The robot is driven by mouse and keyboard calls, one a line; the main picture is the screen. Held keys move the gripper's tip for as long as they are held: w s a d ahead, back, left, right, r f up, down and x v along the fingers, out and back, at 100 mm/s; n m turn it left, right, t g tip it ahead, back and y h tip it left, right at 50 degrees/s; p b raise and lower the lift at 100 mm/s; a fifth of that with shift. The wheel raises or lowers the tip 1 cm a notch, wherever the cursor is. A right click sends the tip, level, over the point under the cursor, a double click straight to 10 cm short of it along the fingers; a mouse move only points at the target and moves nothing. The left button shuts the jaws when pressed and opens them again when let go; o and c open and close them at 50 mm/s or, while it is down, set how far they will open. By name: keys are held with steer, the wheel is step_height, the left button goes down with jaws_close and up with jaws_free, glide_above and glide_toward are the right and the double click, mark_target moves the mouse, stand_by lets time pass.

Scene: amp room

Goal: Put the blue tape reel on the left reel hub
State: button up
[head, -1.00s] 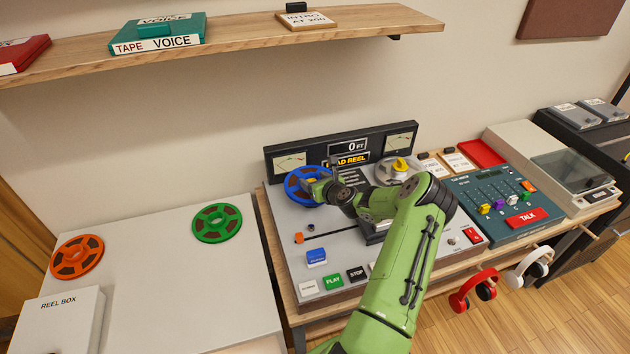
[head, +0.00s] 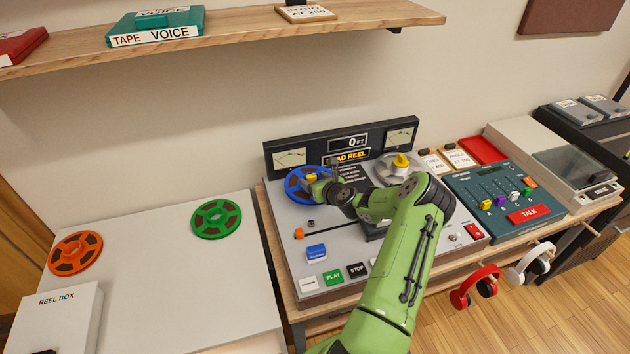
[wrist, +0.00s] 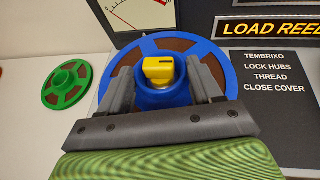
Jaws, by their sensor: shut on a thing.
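The blue tape reel (head: 293,184) is at the left side of the tape machine's grey top, by the left meter. My gripper (head: 322,182) is over its right part and hides some of it. In the wrist view the blue reel (wrist: 222,62) has brown tape between its spokes. My gripper (wrist: 163,85) is shut on its raised blue collar, one finger on each side. The left hub's yellow knob (wrist: 158,68) shows in the middle of the collar, so the reel is around the hub. I cannot tell whether the reel is fully seated.
The right hub has a yellow knob (head: 401,160). A sign reads "LOAD REEL" (wrist: 275,27). Green (head: 216,219) and orange (head: 75,253) reels lie on the left table near a reel box (head: 62,318). The meter panel (head: 290,159) stands close behind the blue reel.

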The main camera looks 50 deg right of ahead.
steer(key=shift+f+b, duration=0.6)
steer(key=shift+f, duration=0.25)
steer(key=o, duration=1.4)
steer(key=shift+f, duration=0.1)
steer(key=p+v, duration=0.1)
steer(key=v, duration=1.4)
steer(key=shift+s, duration=0.35)
